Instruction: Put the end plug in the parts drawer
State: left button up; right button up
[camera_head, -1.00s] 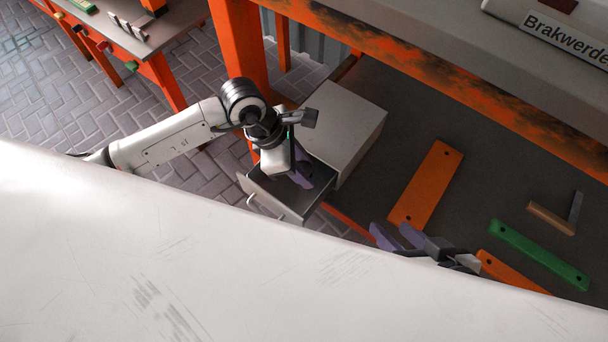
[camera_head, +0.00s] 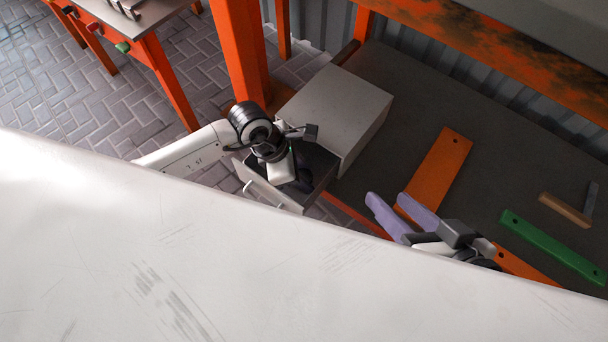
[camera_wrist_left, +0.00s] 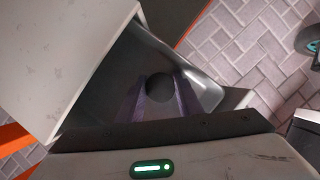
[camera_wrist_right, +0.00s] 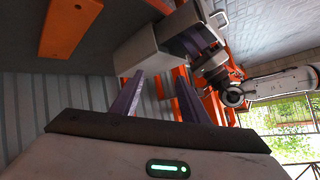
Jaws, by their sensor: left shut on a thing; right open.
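The parts drawer (camera_head: 286,198) is pulled out of a pale grey cabinet (camera_head: 338,105) at the edge of the bench; its dark inside also shows in the left wrist view (camera_wrist_left: 205,88). My left gripper (camera_head: 302,183) points down into the open drawer. In the left wrist view its purple fingers are shut on the end plug (camera_wrist_left: 160,88), a dark round piece, inside the drawer's outline. I cannot tell whether the plug touches the drawer floor. My right gripper (camera_head: 387,201) is open and empty, to the right of the drawer.
An orange board (camera_head: 440,165), a green board (camera_head: 550,245) and a tan-and-grey tool (camera_head: 565,209) lie on the dark bench. An orange post (camera_head: 240,50) stands behind my left arm. A large white surface (camera_head: 150,250) hides the foreground.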

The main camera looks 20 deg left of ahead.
pick_arm(q)
jog(key=o, duration=0.7)
jog(key=shift+f, duration=0.1)
jog(key=shift+o, duration=0.2)
